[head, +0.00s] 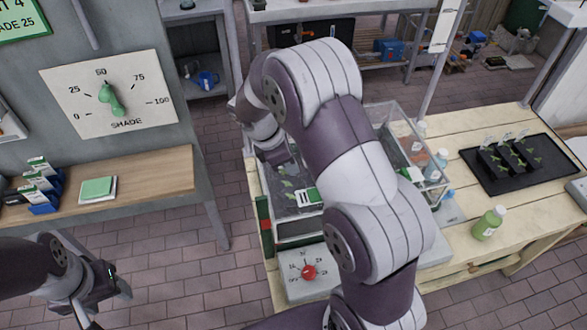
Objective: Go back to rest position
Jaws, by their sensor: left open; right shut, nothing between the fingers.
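My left gripper (106,298) is at the lower left, over the brick floor in front of the wooden shelf. It is open and empty. My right arm reaches up through the middle of the view and bends down to the left over the clear-walled case. My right gripper (287,165) is low at the case's far left part, partly covered by my own arm. It is shut with nothing in it. Whether it touches the case cannot be told.
The clear case (298,226) holds seedlings and stands on a wooden bench (463,224). A red dial (309,272) is in front of it. A green bottle (488,223) and black tray (478,179) are to the right. A wooden shelf (150,182) and shade dial (111,97) are left.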

